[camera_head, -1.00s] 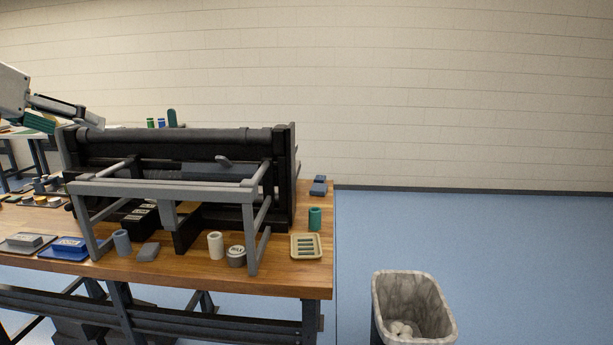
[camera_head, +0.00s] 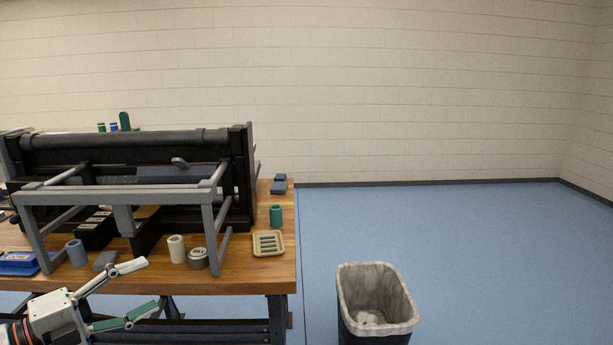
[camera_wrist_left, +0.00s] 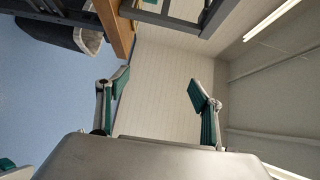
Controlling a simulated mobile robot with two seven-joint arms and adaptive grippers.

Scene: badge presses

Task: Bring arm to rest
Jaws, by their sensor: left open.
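My left gripper (camera_head: 141,289) is in the lower left of the head view, in front of the wooden workbench (camera_head: 255,286). Its two fingers with green pads are spread apart with nothing between them. The upper finger overlaps the bench's front edge in the picture. In the left wrist view the open fingers (camera_wrist_left: 158,84) show against the pale wall, also empty. My right gripper is not recognisable in either view. A small green and grey piece sits in the wrist view's bottom left corner; I cannot tell what it is.
A large black and grey press (camera_head: 130,152) stands on the bench. Near its front are a white cylinder (camera_head: 177,249), a grey round tin (camera_head: 198,258) and a beige tray (camera_head: 268,243). A lined bin (camera_head: 376,300) stands right of the bench. The blue floor beyond is clear.

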